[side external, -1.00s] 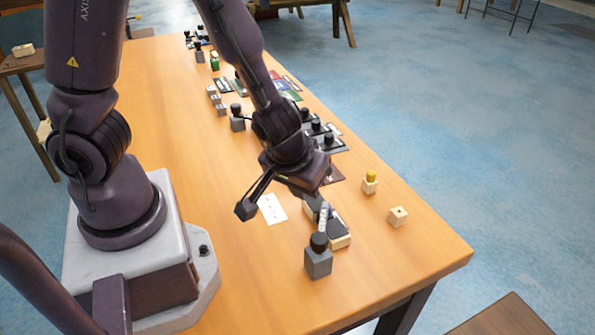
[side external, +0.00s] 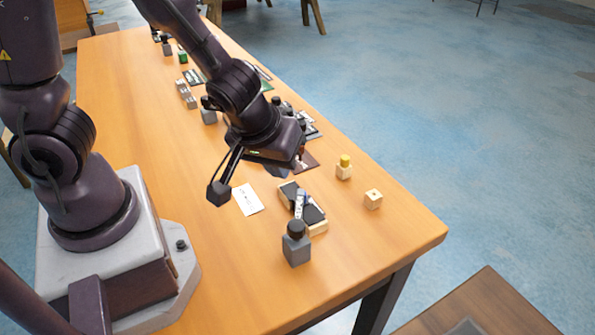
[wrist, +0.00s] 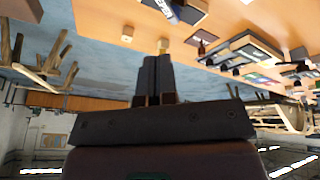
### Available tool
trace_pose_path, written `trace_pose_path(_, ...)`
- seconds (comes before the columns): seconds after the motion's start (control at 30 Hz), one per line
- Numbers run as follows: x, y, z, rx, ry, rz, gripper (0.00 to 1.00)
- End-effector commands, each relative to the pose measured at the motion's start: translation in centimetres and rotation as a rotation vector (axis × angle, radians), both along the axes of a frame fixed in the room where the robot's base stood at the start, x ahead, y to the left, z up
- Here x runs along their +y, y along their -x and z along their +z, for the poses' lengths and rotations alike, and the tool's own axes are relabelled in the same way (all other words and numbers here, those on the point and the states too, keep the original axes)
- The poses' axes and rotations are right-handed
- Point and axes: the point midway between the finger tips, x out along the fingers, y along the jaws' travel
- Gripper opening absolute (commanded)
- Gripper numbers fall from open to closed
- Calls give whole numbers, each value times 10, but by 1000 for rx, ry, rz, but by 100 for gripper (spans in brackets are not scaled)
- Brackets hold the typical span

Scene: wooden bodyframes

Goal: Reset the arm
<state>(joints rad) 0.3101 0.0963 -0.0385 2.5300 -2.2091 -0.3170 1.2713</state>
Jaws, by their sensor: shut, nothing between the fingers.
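My gripper (wrist: 157,78) has its two dark fingers pressed together with nothing between them in the wrist view. In the side view my gripper is above the right part of the table, clear of the objects; its fingertips are hard to make out there. Below it on the wooden table (side external: 140,110) lie a black-and-wood block (side external: 314,214) with a small patterned item on it and a white card (side external: 247,199). A grey bottle with a black cap (side external: 296,248) stands in front of the block.
A wooden cube with a yellow top (side external: 344,168) and a plain wooden cube (side external: 373,199) stand near the right edge. Several grey blocks, bottles and cards run along the far side. The left middle of the table is clear. A brown surface (side external: 485,305) is at bottom right.

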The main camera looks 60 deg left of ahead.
Motion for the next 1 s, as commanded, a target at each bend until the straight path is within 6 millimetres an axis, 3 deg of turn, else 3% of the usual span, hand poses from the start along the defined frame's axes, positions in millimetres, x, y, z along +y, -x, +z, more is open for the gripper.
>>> trace_pose_path(0.1, -27, -18, 13, -114, 135, -97, 0)
trace_pose_path(0.23, -57, -26, 44, -204, 292, -256, 0)
trace_pose_path(0.37, -73, -14, 73, -211, 390, -425, 0)
trace_pose_path(0.47, -74, 4, 91, -172, 406, -542, 0)
trace_pose_path(0.63, -46, 39, 112, -58, 296, -674, 0)
trace_pose_path(0.8, 10, 68, 133, 31, 52, -686, 0)
trace_pose_path(0.9, 41, 78, 150, 21, -96, -669, 0)
trace_pose_path(1.0, 52, 80, 164, -33, -151, -645, 0)
